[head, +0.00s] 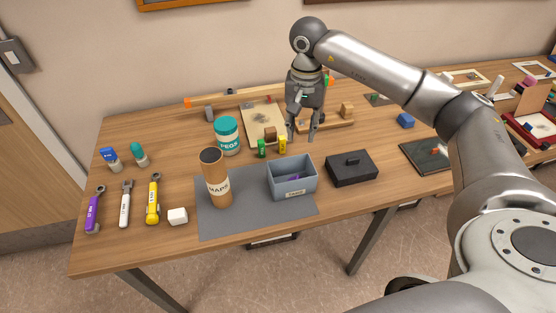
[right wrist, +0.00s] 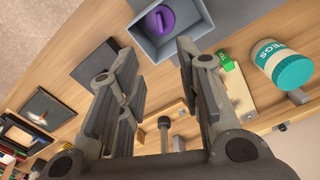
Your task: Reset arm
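My right gripper (head: 303,132) hangs fingers-down above the back middle of the table (head: 340,205), with its arm reaching in from the right. Its two fingers are spread apart with nothing between them; they also show apart in the right wrist view (right wrist: 156,58). A grey-blue open bin (head: 293,186) stands in front of the gripper on a grey mat (head: 255,221). A purple object lies inside the bin and shows clearly in the right wrist view (right wrist: 160,18). My left gripper is not in view.
A MAPS tube (head: 217,180), PEGS jar (head: 227,137), small green (head: 262,149) and yellow (head: 282,145) items and a black box (head: 351,168) surround the bin. Wrenches (head: 125,204) and a white block (head: 178,216) are at left. A blue block (head: 406,121) sits right.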

